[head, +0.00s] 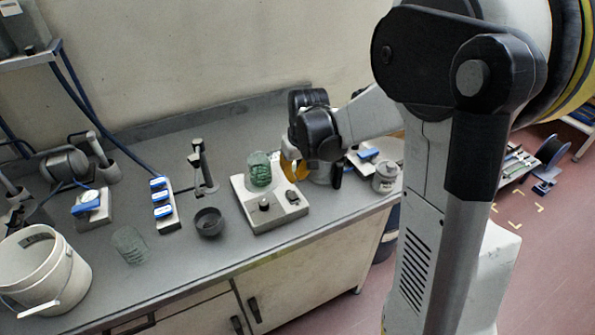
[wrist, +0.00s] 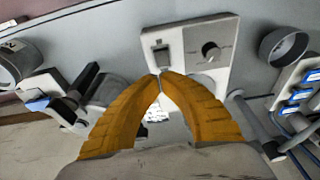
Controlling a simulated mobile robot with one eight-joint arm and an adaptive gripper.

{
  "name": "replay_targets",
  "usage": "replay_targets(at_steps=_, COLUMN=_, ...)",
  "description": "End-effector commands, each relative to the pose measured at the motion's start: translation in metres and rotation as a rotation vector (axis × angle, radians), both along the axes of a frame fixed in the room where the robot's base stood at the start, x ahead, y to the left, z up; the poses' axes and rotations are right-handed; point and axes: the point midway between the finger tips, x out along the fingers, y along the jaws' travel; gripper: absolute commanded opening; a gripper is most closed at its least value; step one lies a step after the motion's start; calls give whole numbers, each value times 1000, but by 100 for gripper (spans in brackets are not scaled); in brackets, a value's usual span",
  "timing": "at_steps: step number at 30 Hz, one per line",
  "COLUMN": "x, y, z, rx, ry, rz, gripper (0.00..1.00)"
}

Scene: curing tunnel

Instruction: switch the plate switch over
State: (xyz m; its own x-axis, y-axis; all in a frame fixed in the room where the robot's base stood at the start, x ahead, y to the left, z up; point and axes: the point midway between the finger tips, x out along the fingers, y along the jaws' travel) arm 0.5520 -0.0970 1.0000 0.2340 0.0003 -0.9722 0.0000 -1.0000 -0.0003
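The plate (head: 253,215) is a pale box with a dark knob (head: 264,204) and a small dark rocker switch (head: 292,197) on its front. A green glass beaker (head: 260,169) stands on top of it. In the wrist view the switch (wrist: 162,57) sits left of the knob (wrist: 210,51). My gripper (wrist: 160,77) has its orange fingertips together, just below the switch in that picture. I cannot tell whether they touch the plate. In the head view my gripper (head: 295,170) is beside the beaker, partly hidden by its own wrist. Which way the switch is tipped is not clear.
A dark bowl (head: 208,222) and a stand (head: 203,170) are left of the plate. A blue-switched power strip (head: 162,205), a clear beaker (head: 130,244) and a white bucket (head: 45,270) are further left. A grey jar (head: 385,178) stands to the right. The bench front is mostly clear.

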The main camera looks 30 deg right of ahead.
Motion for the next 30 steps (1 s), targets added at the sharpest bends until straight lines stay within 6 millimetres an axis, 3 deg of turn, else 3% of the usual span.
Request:
replay_targets(at_steps=3, x=6, y=0, z=-28, rx=0, ry=0, rz=0, gripper=0)
replay_targets(at_steps=9, x=3, y=0, z=-55, rx=0, ry=0, rz=0, gripper=0)
replay_targets(at_steps=30, x=-3, y=0, z=-75, rx=0, ry=-33, rz=0, gripper=0)
